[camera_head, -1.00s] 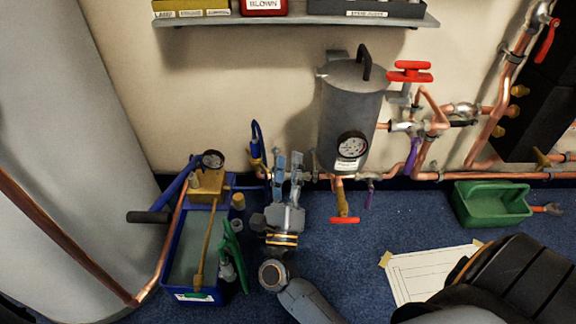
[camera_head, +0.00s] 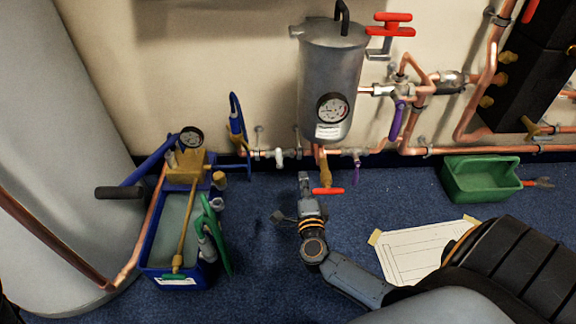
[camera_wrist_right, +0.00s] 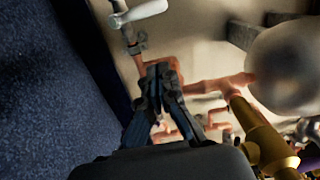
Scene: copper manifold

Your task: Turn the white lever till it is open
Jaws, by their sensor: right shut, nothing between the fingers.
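The white lever (camera_head: 279,158) is on the low copper pipe along the wall, left of the grey tank. It looks set across the pipe. It also shows at the top of the right wrist view (camera_wrist_right: 140,13), beyond my fingertips. My right gripper (camera_head: 304,182) is shut and empty, just in front of the pipe and to the right of the lever, apart from it. In the right wrist view its fingers (camera_wrist_right: 160,72) are together, with the pipe close past their tips. My left gripper is not in view.
A grey tank (camera_head: 331,75) with a gauge stands above the pipe. A red-handled valve (camera_head: 327,190) hangs under it, close to my right gripper. A blue pump box (camera_head: 150,255) stands left. A green tray (camera_head: 470,182) and a paper sheet (camera_head: 415,252) lie right.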

